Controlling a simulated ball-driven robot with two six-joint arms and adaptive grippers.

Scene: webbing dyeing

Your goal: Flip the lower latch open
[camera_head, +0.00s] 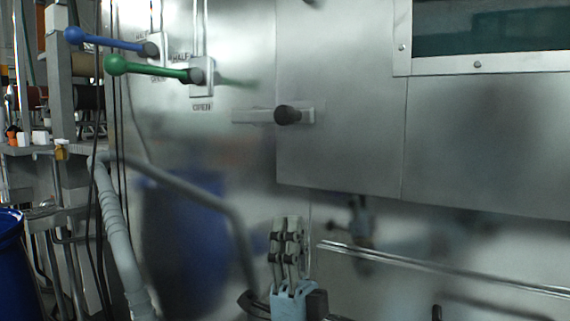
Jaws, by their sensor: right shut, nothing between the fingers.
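A latch with a black round knob (287,115) sits on a metal plate at the left edge of the steel door panel (340,150). My right gripper (287,222) points upward at the bottom middle, below the latch and apart from it. Its fingers are together with nothing between them. Its blurred reflection shows in the steel to its right. My left gripper is not in view. Only this one knobbed latch shows on the panel.
A blue-handled lever (105,40) and a green-handled lever (150,69) stick out at the upper left. A grey hose (117,230) and a blue barrel (10,262) stand at left. A metal rail (440,268) runs along the lower right. A framed window (485,64) is at upper right.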

